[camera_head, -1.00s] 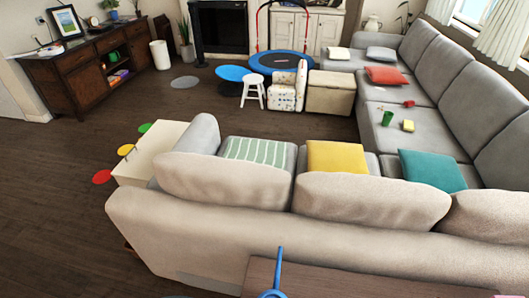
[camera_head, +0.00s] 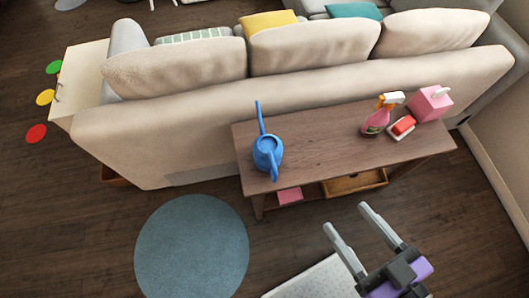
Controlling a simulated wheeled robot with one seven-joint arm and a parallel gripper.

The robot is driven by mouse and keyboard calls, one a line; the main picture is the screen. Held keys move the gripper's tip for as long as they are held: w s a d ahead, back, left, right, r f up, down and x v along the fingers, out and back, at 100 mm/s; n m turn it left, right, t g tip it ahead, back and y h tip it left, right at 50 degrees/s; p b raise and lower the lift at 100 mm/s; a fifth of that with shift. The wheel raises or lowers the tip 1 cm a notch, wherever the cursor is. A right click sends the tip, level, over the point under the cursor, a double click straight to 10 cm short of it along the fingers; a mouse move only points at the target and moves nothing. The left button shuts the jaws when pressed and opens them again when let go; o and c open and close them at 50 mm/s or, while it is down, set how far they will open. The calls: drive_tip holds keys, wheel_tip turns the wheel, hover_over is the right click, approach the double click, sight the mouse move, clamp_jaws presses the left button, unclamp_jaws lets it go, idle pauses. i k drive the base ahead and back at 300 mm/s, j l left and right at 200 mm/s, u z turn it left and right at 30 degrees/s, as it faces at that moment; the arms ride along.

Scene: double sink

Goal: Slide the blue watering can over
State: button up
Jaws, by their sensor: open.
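The blue watering can (camera_head: 266,153) stands upright near the left end of a dark wooden console table (camera_head: 318,144), behind the sofa. A long thin blue part of it points up toward the sofa, and another part points toward the table's front edge. My gripper (camera_head: 350,218) is at the lower right, in front of the table and apart from the can. Its two grey fingers are spread and nothing is between them.
A pink spray bottle (camera_head: 378,116), a red item on a small dish (camera_head: 403,126) and a pink box (camera_head: 430,103) stand on the table's right part. The sofa back (camera_head: 180,75) borders the table. A round blue rug (camera_head: 192,247) lies front left.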

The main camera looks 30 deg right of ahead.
sight(267, 148)
drive_tip(key=i+j, duration=0.2)
drive_tip(key=j, duration=0.2)
drive_tip(key=i+j, duration=0.15)
drive_tip(key=j, duration=0.25)
drive_tip(key=i+j, duration=0.2)
drive_tip(key=j, duration=0.2)
